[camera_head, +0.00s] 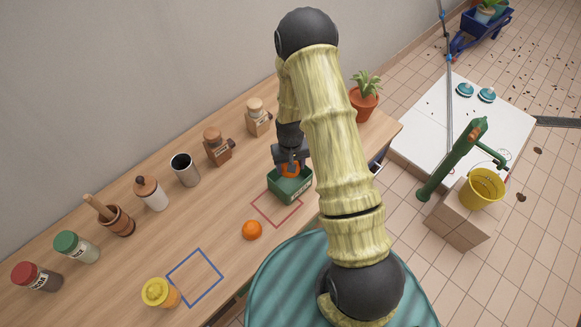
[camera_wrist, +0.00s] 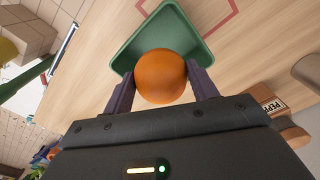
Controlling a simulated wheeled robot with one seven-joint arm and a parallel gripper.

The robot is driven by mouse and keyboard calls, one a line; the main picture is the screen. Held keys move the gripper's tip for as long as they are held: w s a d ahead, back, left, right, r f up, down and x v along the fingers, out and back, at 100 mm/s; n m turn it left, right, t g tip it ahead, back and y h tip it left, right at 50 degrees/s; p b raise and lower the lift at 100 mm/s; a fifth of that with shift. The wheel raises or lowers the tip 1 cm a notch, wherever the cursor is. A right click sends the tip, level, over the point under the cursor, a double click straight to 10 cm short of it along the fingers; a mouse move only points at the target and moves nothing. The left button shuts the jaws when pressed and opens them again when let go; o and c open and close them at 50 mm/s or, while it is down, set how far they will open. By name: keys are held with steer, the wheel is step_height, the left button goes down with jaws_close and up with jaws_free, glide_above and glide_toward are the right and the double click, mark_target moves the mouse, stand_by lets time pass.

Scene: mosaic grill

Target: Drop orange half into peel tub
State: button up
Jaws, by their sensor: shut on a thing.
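My gripper (camera_head: 290,163) is shut on an orange half (camera_wrist: 160,76), which shows its rounded peel side between the two fingers in the wrist view. The head view shows a bit of the held orange half (camera_head: 290,171) under the jaws. The green peel tub (camera_head: 293,194) is directly below, on the wooden counter beside the red square outline. In the wrist view the tub (camera_wrist: 197,43) lies behind the held half. I cannot tell how far the half is above the tub's floor, and much of the tub's inside is hidden.
Another orange (camera_head: 252,230) lies on the counter near the red outline (camera_head: 262,212). A yellow juicer (camera_head: 159,292) stands by a blue square outline (camera_head: 195,277). Jars, a mortar (camera_head: 117,221), a metal cup (camera_head: 185,169) and pepper mills line the wall side. A potted plant (camera_head: 364,103) stands at the far end.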

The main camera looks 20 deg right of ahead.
steer(key=shift+a+f+b, duration=0.1)
steer(key=shift+f+b, duration=0.4)
steer(key=shift+f, duration=0.35)
steer(key=o, duration=0.9)
steer(key=shift+r, duration=0.1)
step_height(320, 180, up, 17)
steer(key=b, duration=0.3)
steer(key=shift+r, duration=0.15)
stand_by(0.3)
